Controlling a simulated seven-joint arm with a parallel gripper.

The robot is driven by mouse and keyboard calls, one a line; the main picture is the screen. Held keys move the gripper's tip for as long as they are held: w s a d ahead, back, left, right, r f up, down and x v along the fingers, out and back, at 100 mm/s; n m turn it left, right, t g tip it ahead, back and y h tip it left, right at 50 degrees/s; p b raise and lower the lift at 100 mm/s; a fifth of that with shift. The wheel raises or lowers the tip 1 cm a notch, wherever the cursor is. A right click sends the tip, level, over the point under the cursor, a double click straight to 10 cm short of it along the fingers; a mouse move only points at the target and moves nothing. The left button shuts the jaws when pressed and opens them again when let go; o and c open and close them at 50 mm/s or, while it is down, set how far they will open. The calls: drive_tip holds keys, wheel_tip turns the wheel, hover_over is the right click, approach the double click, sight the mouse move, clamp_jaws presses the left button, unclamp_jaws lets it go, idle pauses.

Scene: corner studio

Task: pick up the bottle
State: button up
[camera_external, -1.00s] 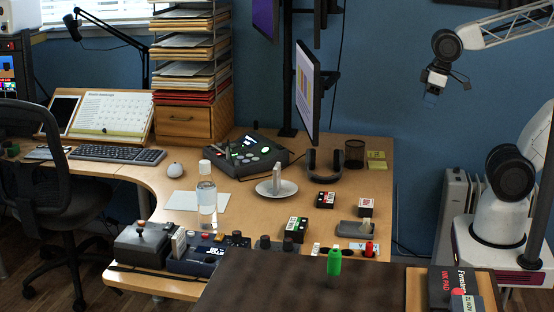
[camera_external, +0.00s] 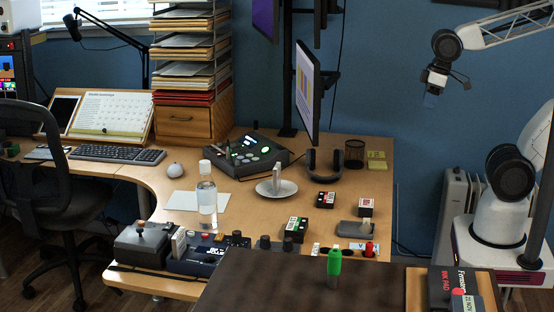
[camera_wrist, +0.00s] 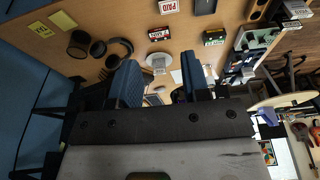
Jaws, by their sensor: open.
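The bottle (camera_external: 207,197) is clear with a white cap. It stands upright on the wooden desk in the external view, left of a white plate (camera_external: 288,187) and on or beside a white sheet. My gripper (camera_external: 437,90) hangs in the air at the upper right of the external view, far from the bottle. In the wrist view my gripper (camera_wrist: 160,78) shows two blue fingers spread apart with nothing between them. I cannot make out the bottle in the wrist view; a finger may hide it.
A monitor (camera_external: 308,93) on a pole stands between my gripper and the bottle's side. A control box (camera_external: 252,152) is behind the bottle; a joystick unit (camera_external: 146,243) is in front. Headphones (camera_external: 324,164), small boxes and a green-topped object (camera_external: 334,262) lie to the right.

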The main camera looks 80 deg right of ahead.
drive_tip(key=o, duration=0.4)
drive_tip(key=shift+c, duration=0.2)
drive_tip(key=w+a+n+t+y, duration=0.2)
drive_tip(key=w+t, duration=0.7)
drive_tip(key=w, duration=3.4)
drive_tip(key=w+a+f+n+t+y, duration=0.1)
drive_tip(key=w+a+f+n+y, duration=0.2)
drive_tip(key=w, duration=0.4)
drive_tip(key=w+a+f+n+t+y, duration=0.1)
drive_tip(key=w+a+f+n+y, duration=0.15)
drive_tip(key=w+f, duration=0.3)
drive_tip(key=w+a+f+n+g+y, duration=0.1)
drive_tip(key=w+a+f+y, duration=0.2)
drive_tip(key=f, duration=0.2)
drive_tip(key=w+a+f+n+g+y, duration=0.1)
drive_tip(key=w+a+f+y, duration=0.2)
drive_tip(key=f, duration=0.3)
drive_tip(key=shift+w+a+f+n, duration=0.15)
drive_tip(key=shift+w+a+n, duration=0.1)
drive_tip(key=shift+n, duration=0.1)
drive_tip(key=shift+a+y, duration=0.1)
drive_tip(key=shift+y, duration=0.15)
